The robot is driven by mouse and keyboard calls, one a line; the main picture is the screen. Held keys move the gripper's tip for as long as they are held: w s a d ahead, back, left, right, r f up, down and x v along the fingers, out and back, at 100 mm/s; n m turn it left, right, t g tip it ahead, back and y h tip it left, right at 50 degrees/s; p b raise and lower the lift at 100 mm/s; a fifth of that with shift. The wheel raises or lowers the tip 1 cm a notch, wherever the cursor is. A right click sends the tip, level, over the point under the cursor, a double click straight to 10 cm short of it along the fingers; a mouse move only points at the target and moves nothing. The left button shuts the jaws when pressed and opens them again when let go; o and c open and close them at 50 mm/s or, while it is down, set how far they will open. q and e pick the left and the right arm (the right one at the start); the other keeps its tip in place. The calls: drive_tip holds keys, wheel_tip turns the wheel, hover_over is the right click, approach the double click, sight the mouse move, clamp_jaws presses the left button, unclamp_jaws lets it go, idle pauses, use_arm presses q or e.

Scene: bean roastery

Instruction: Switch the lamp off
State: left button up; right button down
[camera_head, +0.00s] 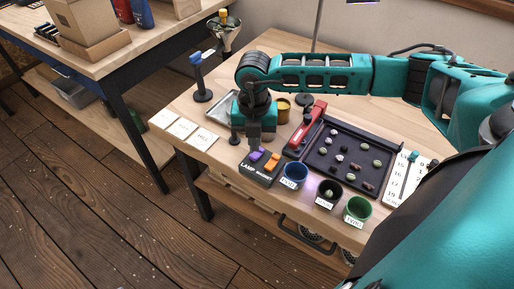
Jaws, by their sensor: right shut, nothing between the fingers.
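A dark lamp switch box (261,173) with white lettering beginning "LAMP" sits near the front edge of the workbench. It carries a purple part (257,155) and an orange part (272,161). My right gripper (255,148) is shut and empty. It points down with its tips right at or just above the purple part. I cannot tell whether they touch. My left gripper is not in view. No lamp can be made out clearly.
A black tray (309,158) with several beans or stones lies right of the box, beside a red tool (306,128). Blue (295,176), black (329,194) and green (357,209) cups stand along the front. White cards (182,128) lie left.

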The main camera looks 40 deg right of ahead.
sight(255, 155)
drive_tip(key=shift+f+b, duration=1)
drive_tip(key=shift+f, duration=0.25)
idle(0.7)
wheel_tip(255, 155, up, 3)
drive_tip(key=p, duration=0.2)
drive_tip(key=shift+r+p, duration=0.1)
drive_tip(key=shift+p, duration=0.25)
drive_tip(key=shift+r+p, duration=1.4)
drive_tip(key=shift+r, duration=0.55)
